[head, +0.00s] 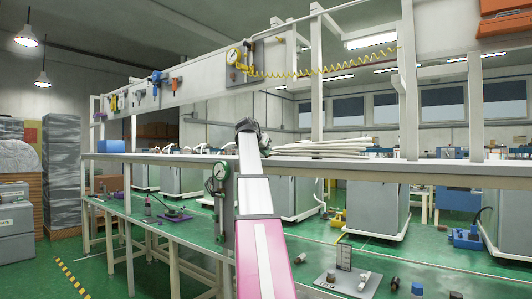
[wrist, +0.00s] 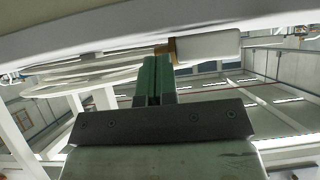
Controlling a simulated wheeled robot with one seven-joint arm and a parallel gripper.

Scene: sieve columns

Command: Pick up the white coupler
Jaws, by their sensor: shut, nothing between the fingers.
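My gripper (head: 247,124) is raised at the long white shelf in the head view, seen end-on past my arm. In the wrist view its green fingers (wrist: 154,68) are together with nothing between them. A white cylindrical piece (wrist: 208,46) with a brass-coloured end lies along the shelf just beyond the fingertips, to their right. It looks like the white coupler; I cannot tell whether the fingers touch it. My arm may hide it in the head view. Another small white fitting (head: 364,281) is on the green bench at the lower right, well away from my gripper.
A bundle of white tubes (head: 320,146) lies on the shelf (head: 345,164) right of my gripper; it also shows in the wrist view (wrist: 85,76). A blue box (head: 110,146) stands at the shelf's left. White posts rise at the right.

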